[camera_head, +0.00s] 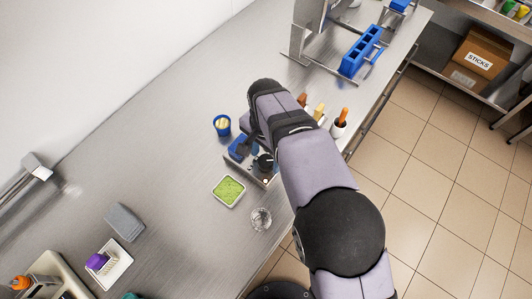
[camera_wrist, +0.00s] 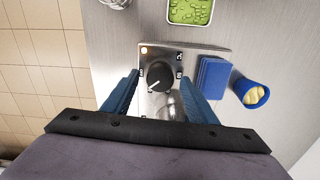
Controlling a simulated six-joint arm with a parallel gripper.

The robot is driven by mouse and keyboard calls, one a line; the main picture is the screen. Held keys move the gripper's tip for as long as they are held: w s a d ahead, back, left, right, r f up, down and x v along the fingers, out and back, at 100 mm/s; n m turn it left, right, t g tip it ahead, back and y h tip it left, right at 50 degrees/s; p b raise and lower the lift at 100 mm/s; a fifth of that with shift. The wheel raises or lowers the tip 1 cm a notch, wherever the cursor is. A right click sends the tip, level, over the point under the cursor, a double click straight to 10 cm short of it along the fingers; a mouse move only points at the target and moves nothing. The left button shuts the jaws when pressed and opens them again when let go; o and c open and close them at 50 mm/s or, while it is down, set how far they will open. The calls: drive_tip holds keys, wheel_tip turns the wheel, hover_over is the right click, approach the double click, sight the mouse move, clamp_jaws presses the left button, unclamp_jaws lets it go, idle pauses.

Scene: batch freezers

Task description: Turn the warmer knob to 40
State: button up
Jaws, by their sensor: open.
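The warmer (camera_wrist: 190,55) is a small metal box with a black round knob (camera_wrist: 160,76) on its top face. A white pointer line on the knob points to the lower left in the wrist view. The markings around the knob are too small to read. My gripper (camera_wrist: 158,82) is open, with one blue finger on each side of the knob; I cannot tell whether either touches it. In the head view the knob (camera_head: 263,160) shows beside my arm, which hides part of the warmer (camera_head: 264,181). The fingers are not clear there.
A blue block (camera_wrist: 213,77) and a blue cup with yellow pieces (camera_wrist: 251,93) stand beside the warmer. A green-filled tray (camera_head: 228,190) and a glass bowl (camera_head: 261,218) are near it.

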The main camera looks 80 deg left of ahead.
drive_tip(key=shift+f, duration=0.15)
drive_tip(key=c, duration=1.1)
